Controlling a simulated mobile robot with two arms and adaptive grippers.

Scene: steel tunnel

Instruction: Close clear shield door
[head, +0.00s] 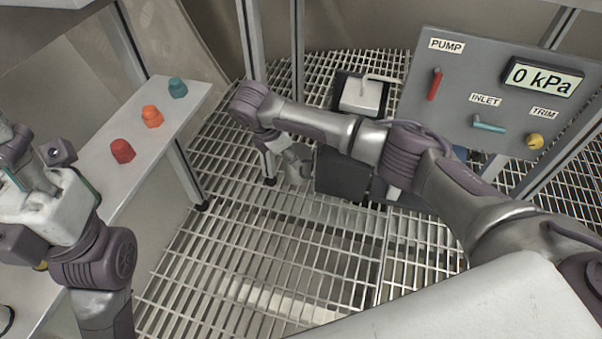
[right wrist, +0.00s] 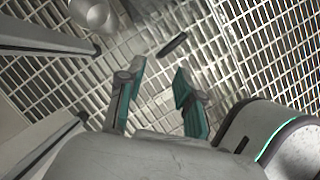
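I cannot make out the clear shield door with certainty; no clear pane stands out in either view. Upright metal posts (head: 247,40) stand behind my right forearm in the head view. My right gripper (right wrist: 158,98) is open and empty in the right wrist view, its teal-padded fingers apart above the floor grating. A short dark bar (right wrist: 172,44) shows beyond the fingertips; I cannot tell what it belongs to. In the head view my right arm reaches left across the middle, and its fingers are not clear. My left gripper (head: 50,205) is at the left edge, its fingers unclear.
A shelf (head: 190,95) at left holds teal (head: 177,88), orange (head: 152,116) and red (head: 122,151) knobs. A grey control panel (head: 455,75) with a 0 kPa display stands at right. A dark box (head: 342,177) is under my right forearm. The grating (head: 235,245) in front is open.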

